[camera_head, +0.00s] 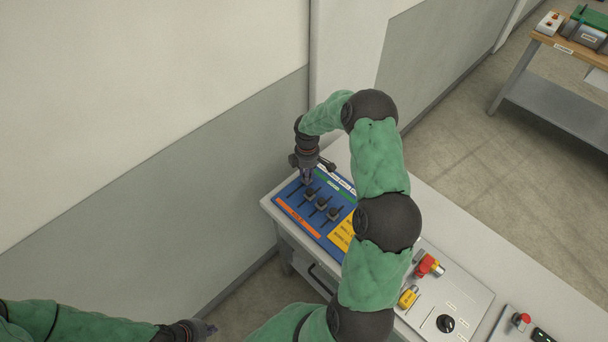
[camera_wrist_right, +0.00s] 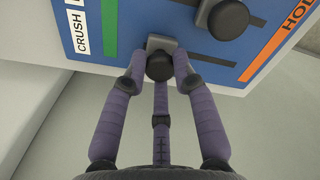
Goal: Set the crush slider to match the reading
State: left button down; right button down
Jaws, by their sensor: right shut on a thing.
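The crush slider's round black knob (camera_wrist_right: 159,67) sits beside the white CRUSH label (camera_wrist_right: 81,33) on a blue panel (camera_wrist_right: 140,15). It is at the green-strip end of its slot, which runs on toward the orange strip. My right gripper (camera_wrist_right: 160,84) is shut on this knob, fingers around it. In the head view my right gripper (camera_head: 305,178) points down at the panel's far left corner and hides that knob. My left gripper (camera_head: 208,329) is low at the left, away from the panel; its jaws are too small to judge. I cannot make out a reading.
Several other slider knobs (camera_head: 322,203) sit close beside the held one; one shows in the wrist view (camera_wrist_right: 228,18). A wall (camera_head: 180,200) stands behind.

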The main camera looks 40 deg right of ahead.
jog(key=c, duration=1.3)
grip_release()
jog(key=shift+d, duration=0.15)
jog(key=shift+c, duration=0.2)
jog(key=o, duration=0.4)
jog(key=shift+d, duration=0.1)
jog(key=shift+c, duration=0.2)
notch_tip(320, 180, up, 12)
